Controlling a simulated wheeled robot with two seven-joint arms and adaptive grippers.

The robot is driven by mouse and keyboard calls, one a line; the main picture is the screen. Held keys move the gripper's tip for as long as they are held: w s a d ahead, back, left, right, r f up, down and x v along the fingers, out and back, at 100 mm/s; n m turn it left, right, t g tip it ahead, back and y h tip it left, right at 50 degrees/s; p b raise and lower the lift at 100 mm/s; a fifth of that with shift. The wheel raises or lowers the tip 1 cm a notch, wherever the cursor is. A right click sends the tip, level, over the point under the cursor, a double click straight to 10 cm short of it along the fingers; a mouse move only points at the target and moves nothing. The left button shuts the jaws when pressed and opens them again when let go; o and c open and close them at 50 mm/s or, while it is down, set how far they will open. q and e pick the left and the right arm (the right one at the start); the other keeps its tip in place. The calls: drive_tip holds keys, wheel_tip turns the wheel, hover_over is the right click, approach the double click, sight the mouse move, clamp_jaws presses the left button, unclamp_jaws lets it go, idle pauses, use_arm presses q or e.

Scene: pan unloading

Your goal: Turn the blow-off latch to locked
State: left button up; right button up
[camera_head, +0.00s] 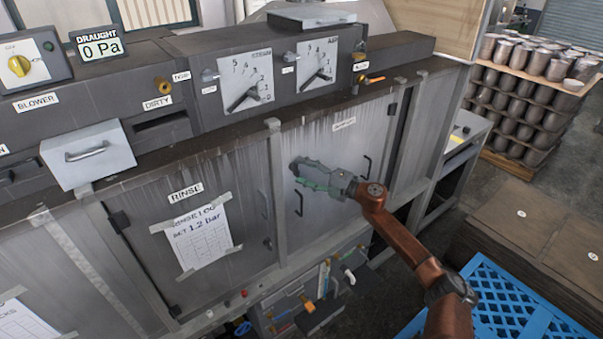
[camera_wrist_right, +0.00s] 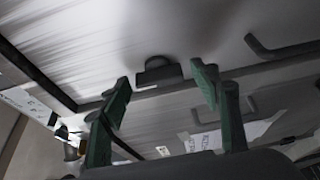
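My right gripper (camera_head: 300,174) reaches in front of the grey door panel (camera_head: 335,150), which has a small white label (camera_head: 344,123) I cannot read. In the right wrist view its two green fingers (camera_wrist_right: 161,88) are spread apart with nothing between them. A dark latch-like piece (camera_wrist_right: 158,72) on the panel lies just beyond the gap between the fingertips; I cannot tell its setting or the exact distance. In the head view no latch shows clearly; the gripper may cover it. My left gripper is out of view.
Two dark bar handles, one left (camera_head: 299,203) and one right (camera_head: 367,167), stand out from the panel beside the gripper. The RINSE door (camera_head: 190,245) is to the left. Valves and pipes (camera_head: 305,300) are below, and a blue crate (camera_head: 500,300) stands at lower right.

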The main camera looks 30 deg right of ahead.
drive_tip(key=shift+s+d, duration=0.1)
drive_tip(key=shift+s+d, duration=0.2)
drive_tip(key=shift+s, duration=0.05)
drive_tip(key=v, duration=1.1)
drive_tip(key=shift+s, duration=0.15)
drive_tip(key=shift+a+r, duration=0.1)
drive_tip(key=x, duration=1.2)
